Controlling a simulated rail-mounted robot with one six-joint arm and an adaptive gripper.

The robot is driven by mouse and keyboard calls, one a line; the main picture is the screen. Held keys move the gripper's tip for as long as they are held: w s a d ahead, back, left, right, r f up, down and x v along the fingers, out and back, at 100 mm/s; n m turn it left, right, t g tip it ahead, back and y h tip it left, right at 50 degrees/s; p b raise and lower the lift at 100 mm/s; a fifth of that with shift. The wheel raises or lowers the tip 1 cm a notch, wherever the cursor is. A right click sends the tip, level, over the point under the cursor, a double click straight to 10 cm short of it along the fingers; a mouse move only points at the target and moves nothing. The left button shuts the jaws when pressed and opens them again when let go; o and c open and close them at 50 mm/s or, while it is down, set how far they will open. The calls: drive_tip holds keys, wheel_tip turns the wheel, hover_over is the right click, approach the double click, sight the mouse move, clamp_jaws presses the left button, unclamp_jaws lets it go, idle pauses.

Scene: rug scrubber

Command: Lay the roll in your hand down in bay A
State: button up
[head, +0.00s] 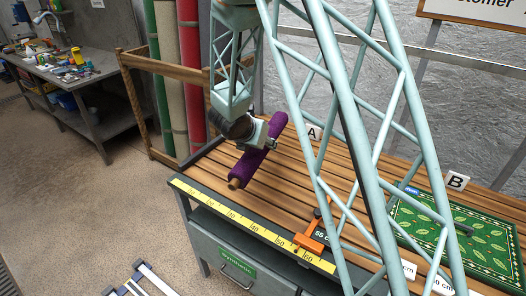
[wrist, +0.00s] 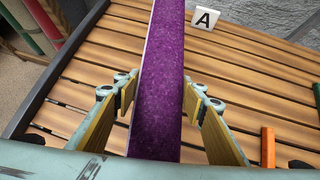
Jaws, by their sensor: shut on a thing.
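A purple roll (head: 258,152) with a bare core end is held by my gripper (head: 262,139) above the left part of the slatted table (head: 283,180). In the wrist view the purple roll (wrist: 160,75) runs lengthwise between the two fingers of my gripper (wrist: 160,105). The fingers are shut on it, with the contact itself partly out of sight. The bay A sign (head: 313,132) stands at the table's back edge, right of the roll. The A sign (wrist: 206,19) also shows at the top of the wrist view. The gap under the roll is hard to judge.
A green patterned rug (head: 455,240) lies at the right by the B sign (head: 456,181). An orange stop (head: 312,240) sits by the yellow ruler (head: 250,226) on the front edge. Upright rolls (head: 178,80) stand in a wooden rack behind left. Slats around A look bare.

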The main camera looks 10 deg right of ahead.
drive_tip(key=shift+s+f+m+g+h+p, duration=0.2)
drive_tip(key=shift+f+m+h, duration=0.1)
drive_tip(key=shift+f, duration=0.3)
drive_tip(key=shift+s+f+m+g+h+p, duration=0.15)
drive_tip(key=shift+f+m, duration=0.15)
drive_tip(key=shift+f, duration=0.25)
drive_tip(key=shift+s+f+m+g+h+p, duration=0.1)
drive_tip(key=shift+s+f+m+g+h, duration=0.15)
drive_tip(key=shift+f, duration=0.35)
drive_tip(key=shift+f, duration=0.15)
drive_tip(key=shift+f+b, duration=1.75)
drive_tip(key=shift+f, duration=1.4)
drive_tip(key=shift+f+b, duration=0.6)
drive_tip(key=o, duration=1.5)
drive_tip(key=shift+a, duration=0.1)
drive_tip(key=shift+v, duration=6)
